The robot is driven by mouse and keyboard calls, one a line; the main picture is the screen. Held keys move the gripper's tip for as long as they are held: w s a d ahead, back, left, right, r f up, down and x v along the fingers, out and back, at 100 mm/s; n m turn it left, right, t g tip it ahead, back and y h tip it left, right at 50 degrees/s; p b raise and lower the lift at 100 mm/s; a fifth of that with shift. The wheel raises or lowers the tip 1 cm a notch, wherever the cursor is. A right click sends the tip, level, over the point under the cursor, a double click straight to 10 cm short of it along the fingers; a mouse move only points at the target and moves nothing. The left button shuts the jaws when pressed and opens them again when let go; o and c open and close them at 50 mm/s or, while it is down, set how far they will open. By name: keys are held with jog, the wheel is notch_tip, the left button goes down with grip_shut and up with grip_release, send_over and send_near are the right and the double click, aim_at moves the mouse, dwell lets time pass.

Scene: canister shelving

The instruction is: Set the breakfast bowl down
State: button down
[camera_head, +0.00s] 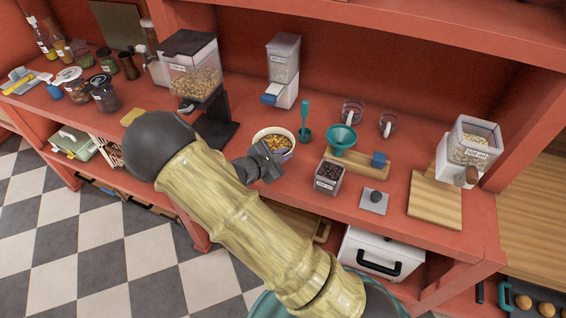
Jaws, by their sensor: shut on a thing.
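The breakfast bowl (283,135) is pale outside with a bluish lower side and holds yellow-brown cereal. It is at the middle of the red counter (235,168). My gripper (269,162) is at the bowl's near side and shut on it. The fingers and wrist hide part of the near rim. The bowl looks level. I cannot tell whether its base touches the counter.
A cereal dispenser (192,72) stands left of the bowl on a dark base. A teal scoop (305,125), a teal funnel (341,137) and a jar of dark beans (328,178) are close on the right. A wooden board (435,200) lies farther right.

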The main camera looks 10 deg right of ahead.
jog(key=shift+f+p, duration=0.4)
jog(key=shift+f, duration=1.65)
jog(key=c, duration=1.9)
grip_release()
jog(key=shift+f, duration=0.15)
jog(key=shift+c, duration=0.2)
jog(key=o, duration=0.4)
jog(key=shift+o, duration=0.2)
jog(key=shift+a, duration=0.1)
